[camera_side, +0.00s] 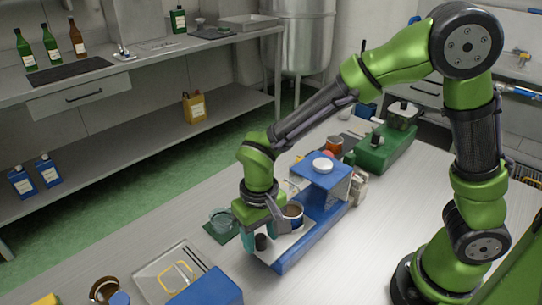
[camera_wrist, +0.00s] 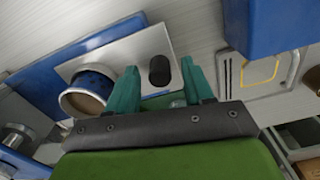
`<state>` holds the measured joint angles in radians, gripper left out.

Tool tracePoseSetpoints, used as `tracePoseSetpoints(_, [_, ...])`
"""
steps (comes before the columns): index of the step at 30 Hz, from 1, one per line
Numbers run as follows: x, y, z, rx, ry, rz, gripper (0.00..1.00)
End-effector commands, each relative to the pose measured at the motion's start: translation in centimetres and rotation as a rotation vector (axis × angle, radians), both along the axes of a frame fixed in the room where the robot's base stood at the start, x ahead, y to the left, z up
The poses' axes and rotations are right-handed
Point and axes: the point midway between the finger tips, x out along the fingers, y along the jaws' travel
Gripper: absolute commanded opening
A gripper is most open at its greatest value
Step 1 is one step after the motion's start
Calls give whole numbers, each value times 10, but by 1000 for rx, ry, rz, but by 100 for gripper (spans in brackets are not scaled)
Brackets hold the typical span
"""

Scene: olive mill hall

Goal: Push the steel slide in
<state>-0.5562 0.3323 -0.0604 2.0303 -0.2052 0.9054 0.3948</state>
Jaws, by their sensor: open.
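The steel slide (camera_side: 283,246) is a flat pale metal plate that sticks out toward the front left on the blue base (camera_side: 312,240) of a press-like device. It also shows in the wrist view (camera_wrist: 118,53). A short dark knob (camera_side: 261,242) stands near its outer end, and it shows in the wrist view (camera_wrist: 159,71). In the side view my gripper partly hides the slide.
The device's raised blue top (camera_side: 320,180) bears a white round lid (camera_side: 322,165). A glass bowl (camera_side: 222,220) stands on a green mat at left. A green device (camera_side: 383,150) stands behind.

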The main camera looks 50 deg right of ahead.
Motion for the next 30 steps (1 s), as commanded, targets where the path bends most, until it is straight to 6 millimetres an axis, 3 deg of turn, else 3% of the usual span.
tracePoseSetpoints(9, [0, 0, -3, 0, 0, 0, 52])
tracePoseSetpoints(20, [0, 0, -3, 0, 0, 0, 0])
tracePoseSetpoints(27, [0, -1, -3, 0, 0, -1, 0])
tracePoseSetpoints(30, [1, -12, -2, 0, -1, -5, 0])
